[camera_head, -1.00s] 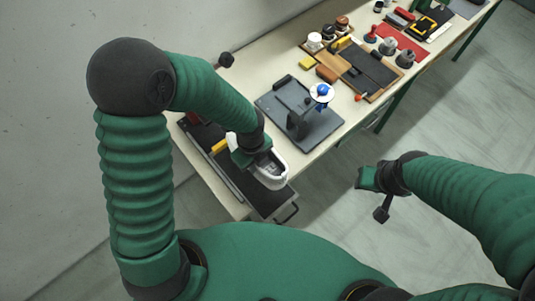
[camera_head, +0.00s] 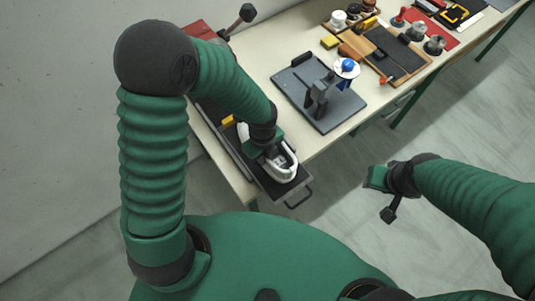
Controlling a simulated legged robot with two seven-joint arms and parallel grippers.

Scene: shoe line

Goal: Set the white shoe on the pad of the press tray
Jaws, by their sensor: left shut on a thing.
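The white shoe (camera_head: 284,170) is at the near left end of the table, over the dark press tray (camera_head: 269,188), which has a handle at its near end. My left gripper (camera_head: 262,150) is shut on the shoe from above. The gripper and arm hide part of the shoe and most of the tray's pad. I cannot tell whether the shoe touches the pad. My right gripper (camera_head: 374,178) is empty, off the table over the floor at the right; its finger opening is not clear.
A grey plate (camera_head: 345,112) with a dark stand and a blue-knobbed white disc is right of the tray. A red part with a black-knobbed lever (camera_head: 246,13) is behind my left arm. Tools, tins and a red mat (camera_head: 424,38) fill the far end. Floor at right is clear.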

